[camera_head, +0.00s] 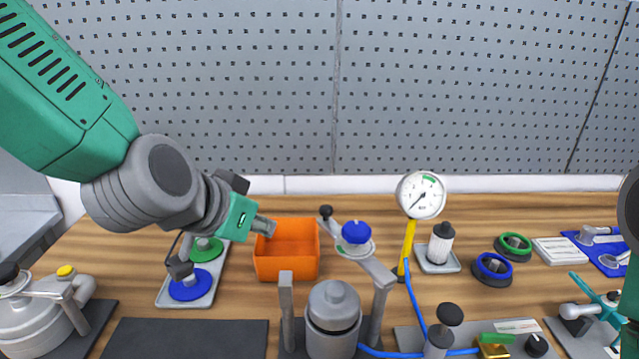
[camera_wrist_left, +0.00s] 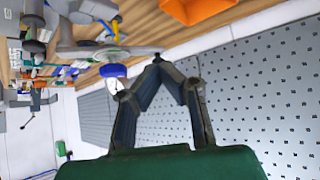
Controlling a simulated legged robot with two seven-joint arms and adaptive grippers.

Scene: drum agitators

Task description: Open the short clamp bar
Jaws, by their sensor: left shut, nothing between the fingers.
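A grey clamp bar (camera_head: 376,268) with a blue knob (camera_head: 356,232) and a black ball end (camera_head: 326,211) slants up from the right post of the central stand, behind a grey lidded vessel (camera_head: 333,312). The blue knob also shows in the left wrist view (camera_wrist_left: 113,70). Another bar (camera_head: 32,294) lies over a grey vessel at the far left; I cannot tell which bar is the short one. My left gripper (camera_head: 268,226) is shut and empty, above the orange bin and left of the black ball end, apart from it. Its fingertips (camera_wrist_left: 155,68) meet in the wrist view. My right gripper is not in view.
An orange bin (camera_head: 286,266) stands behind the central stand. A tray (camera_head: 203,296) with green and blue discs is to its left. A pressure gauge (camera_head: 421,195) on a yellow post stands right of the bar. A blue hose (camera_head: 413,290) runs below. A perforated wall (camera_head: 450,90) closes the back.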

